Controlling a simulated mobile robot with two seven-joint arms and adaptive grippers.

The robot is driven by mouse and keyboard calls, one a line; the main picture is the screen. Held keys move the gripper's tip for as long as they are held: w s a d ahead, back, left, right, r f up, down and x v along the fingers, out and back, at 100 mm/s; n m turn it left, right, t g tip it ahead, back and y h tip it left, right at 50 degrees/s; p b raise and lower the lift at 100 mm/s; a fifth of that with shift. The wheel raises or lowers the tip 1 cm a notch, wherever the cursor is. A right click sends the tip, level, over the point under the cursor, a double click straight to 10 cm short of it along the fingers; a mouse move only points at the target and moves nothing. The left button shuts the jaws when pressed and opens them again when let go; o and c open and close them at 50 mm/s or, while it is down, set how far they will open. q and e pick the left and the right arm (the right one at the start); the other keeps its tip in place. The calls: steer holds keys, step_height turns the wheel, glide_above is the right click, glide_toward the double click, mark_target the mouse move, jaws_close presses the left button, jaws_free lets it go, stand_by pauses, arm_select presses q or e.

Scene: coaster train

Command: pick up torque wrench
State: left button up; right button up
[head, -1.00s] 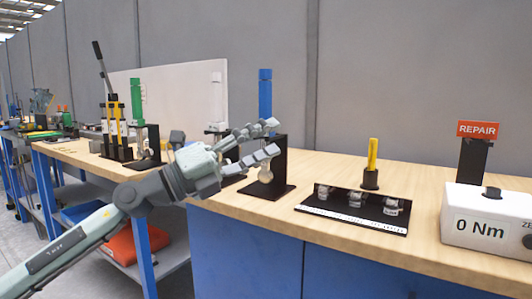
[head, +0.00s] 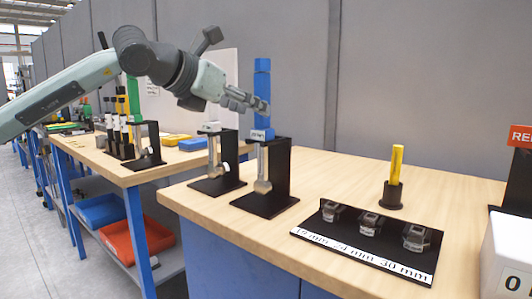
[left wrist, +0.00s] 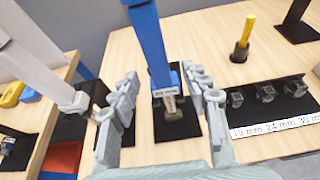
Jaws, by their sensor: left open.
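A torque wrench with a blue handle (head: 262,80) stands upright in a black stand (head: 277,178), its metal head hanging low in front of the upright. My left gripper (head: 258,104) is beside the blue handle, with open fingers. In the left wrist view the blue handle (left wrist: 151,42) runs between the two spread fingers of the left gripper (left wrist: 160,85), with gaps at both sides. A white-handled wrench (left wrist: 38,55) stands to the left in that view. A green-handled wrench (head: 134,98) stands farther left in the head view. My right gripper is not in view.
A black tray (head: 330,232) with several sockets and size labels lies at the front right. A yellow-handled tool (head: 396,165) stands behind it. A white torque tester (head: 507,255) and a red REPAIR sign (head: 520,136) are at the right edge. The wall is behind.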

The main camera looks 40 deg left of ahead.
mark_target(257, 114)
arm_select(q)
steer(key=p+x, duration=0.1)
steer(key=x, duration=0.3)
steer(key=shift+a+f+p, duration=0.1)
steer(key=shift+f+p, duration=0.15)
steer(key=shift+p, duration=0.05)
steer(key=shift+w+f, duration=0.25)
steer(key=shift+w, duration=0.35)
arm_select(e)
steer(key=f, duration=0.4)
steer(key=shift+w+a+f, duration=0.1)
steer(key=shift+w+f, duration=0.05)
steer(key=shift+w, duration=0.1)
arm_select(q)
jaws_close()
steer(key=shift+r, duration=0.2)
